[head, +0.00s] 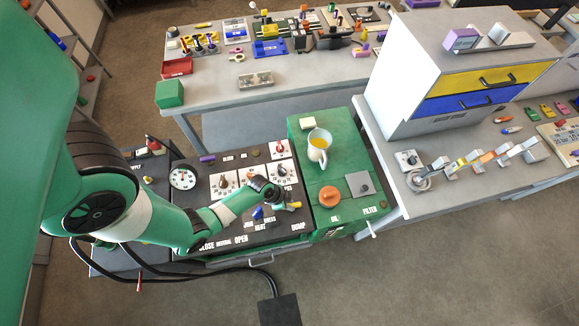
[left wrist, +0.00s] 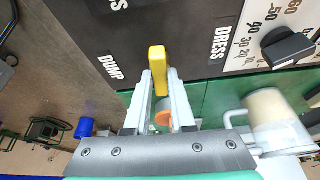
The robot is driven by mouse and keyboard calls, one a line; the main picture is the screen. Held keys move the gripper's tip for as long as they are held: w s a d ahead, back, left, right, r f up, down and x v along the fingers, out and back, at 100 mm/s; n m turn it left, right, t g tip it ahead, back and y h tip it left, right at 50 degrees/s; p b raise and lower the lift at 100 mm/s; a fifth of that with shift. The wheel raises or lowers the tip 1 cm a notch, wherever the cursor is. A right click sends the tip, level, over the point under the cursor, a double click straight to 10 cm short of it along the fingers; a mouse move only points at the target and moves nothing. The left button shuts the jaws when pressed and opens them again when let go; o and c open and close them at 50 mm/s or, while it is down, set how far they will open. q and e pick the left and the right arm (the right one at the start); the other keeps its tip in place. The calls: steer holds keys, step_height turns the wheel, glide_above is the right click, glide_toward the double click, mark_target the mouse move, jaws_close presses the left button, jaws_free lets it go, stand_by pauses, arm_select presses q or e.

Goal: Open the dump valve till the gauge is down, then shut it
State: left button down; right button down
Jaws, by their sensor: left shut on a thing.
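My left gripper (head: 286,203) is over the front right of the dark panel (head: 205,224). It is shut on the yellow dump valve lever (head: 295,205), near the DUMP label. In the left wrist view the two fingers (left wrist: 158,80) are on either side of the yellow lever (left wrist: 157,58), between the DUMP and DRESS labels. The lever's base is not clearly seen. A round white gauge (head: 183,179) is on the panel's left side; its needle is too small to read. My right gripper is not in view.
A blue lever (head: 257,213) and white dial plates (head: 222,186) are left of the gripper. The green unit (head: 318,216) to the right bears a mug (head: 318,147) of yellow liquid and an orange cap (head: 330,196).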

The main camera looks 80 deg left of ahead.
arm_select(q)
steer(key=shift+a+r+m+h+p, duration=0.15)
steer(key=shift+m+h+p, duration=0.35)
steer(key=shift+m+p, duration=0.45)
steer(key=m+p, duration=0.1)
steer(key=m, duration=0.2)
steer(key=shift+w+a+g+h, duration=0.1)
steer(key=shift+g+h, duration=0.2)
steer(key=shift+h, duration=0.1)
steer(key=shift+m+h+p, duration=0.3)
steer(key=shift+m+p, duration=0.2)
steer(key=shift+m, duration=0.35)
steer(key=shift+w+a+m+g+h, duration=0.1)
steer(key=shift+m+g+h, duration=0.25)
steer(key=shift+m, duration=0.65)
steer(key=m, duration=0.2)
steer(key=m+g, duration=0.1)
steer(key=shift+w+f+h, duration=0.1)
steer(key=shift+f+h, duration=0.15)
steer(key=shift+h, duration=0.1)
steer(key=shift+w+a+m+g+b, duration=0.1)
steer(key=shift+m+g+b, duration=0.55)
steer(key=shift+m+b, duration=0.9)
steer(key=shift+m+p, duration=0.35)
steer(key=shift+m, duration=0.2)
